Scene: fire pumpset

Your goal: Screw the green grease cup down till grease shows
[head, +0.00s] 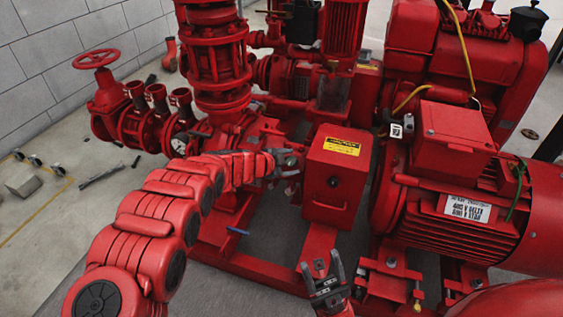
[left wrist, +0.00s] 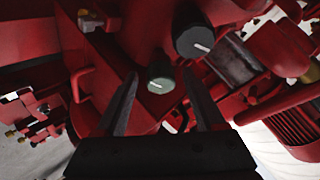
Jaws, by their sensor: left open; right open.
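The green grease cup (left wrist: 161,78) shows in the left wrist view as a small round grey-green cap with a white mark. My left gripper (head: 290,163) is open, its two dark fingers pointing at the cup. The cup appears between the fingertips, one on each side, with gaps visible; I cannot tell how deep it sits between them. In the head view the cup is hidden near my left gripper, left of the red box. My right gripper (head: 324,277) is open and empty, low in the middle of the head view. No grease can be made out.
A larger dark round cap (left wrist: 193,37) with a white mark sits close to the cup. The red box (head: 335,175) with a yellow label stands right beside my left gripper. A red motor (head: 470,215) fills the right. Open floor (head: 60,215) lies at the left.

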